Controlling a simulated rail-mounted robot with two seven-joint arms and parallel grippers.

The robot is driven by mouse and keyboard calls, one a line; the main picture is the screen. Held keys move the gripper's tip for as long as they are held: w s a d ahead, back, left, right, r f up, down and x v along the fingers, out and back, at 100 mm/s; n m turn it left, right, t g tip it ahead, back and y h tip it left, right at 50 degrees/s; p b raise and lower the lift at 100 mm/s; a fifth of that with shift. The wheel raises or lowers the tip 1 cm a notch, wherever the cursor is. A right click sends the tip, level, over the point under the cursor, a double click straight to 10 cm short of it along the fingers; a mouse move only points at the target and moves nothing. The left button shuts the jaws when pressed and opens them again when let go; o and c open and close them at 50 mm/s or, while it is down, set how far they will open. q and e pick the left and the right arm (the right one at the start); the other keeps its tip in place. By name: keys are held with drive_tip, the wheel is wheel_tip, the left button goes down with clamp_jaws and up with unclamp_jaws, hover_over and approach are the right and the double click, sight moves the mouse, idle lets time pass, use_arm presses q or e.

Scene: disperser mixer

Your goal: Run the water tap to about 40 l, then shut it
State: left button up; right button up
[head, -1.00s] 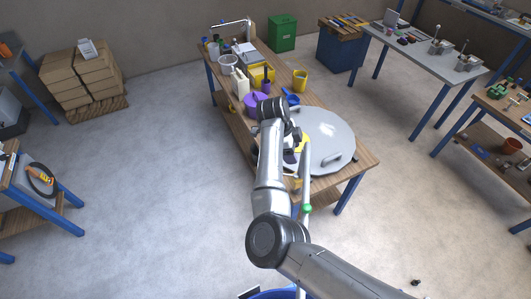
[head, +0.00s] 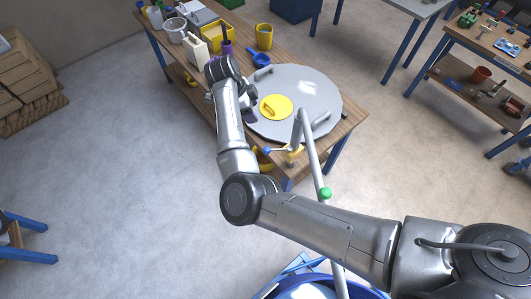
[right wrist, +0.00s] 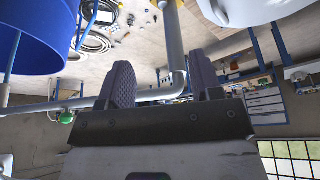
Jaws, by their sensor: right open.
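The water tap is a grey bent pipe (head: 312,155) that rises from the bottom of the head view. A green ball (head: 326,193) sits on it and a small blue knob (head: 267,150) shows near its bent end. In the right wrist view the pipe (right wrist: 175,45) passes behind the finger gap, with the green ball (right wrist: 67,117) at left. A blue vessel (head: 275,288) with liquid-like pale blue inside is cut off at the bottom. My right gripper (head: 250,107) is open and empty beside the big lid; its fingers (right wrist: 163,80) are apart. No litre reading is legible.
A wooden bench (head: 351,119) carries a large round grey lid (head: 310,85) with a yellow disc (head: 276,106) on it. A yellow mug (head: 264,37), a blue scoop (head: 259,61) and containers stand behind.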

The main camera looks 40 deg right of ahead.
drive_tip(key=b, duration=0.7)
hover_over(267, 148)
drive_tip(key=w+a, duration=0.3)
drive_tip(key=a, duration=0.1)
wheel_tip(267, 148, down, 10)
drive_tip(key=x, duration=0.4)
drive_tip(key=b+x, duration=0.1)
drive_tip(key=x, duration=0.8)
drive_tip(key=shift+w+a+f, duration=0.15)
drive_tip(key=shift+a+f, duration=0.1)
use_arm(q)
wheel_tip(267, 148, down, 10)
drive_tip(key=shift+f, duration=0.25)
use_arm(e)
drive_tip(key=shift+d+f, duration=0.2)
drive_tip(key=shift+f, duration=0.5)
use_arm(q)
drive_tip(key=shift+w, duration=0.1)
drive_tip(key=shift+a, duration=0.1)
use_arm(e)
drive_tip(key=c, duration=0.7)
clamp_jaws()
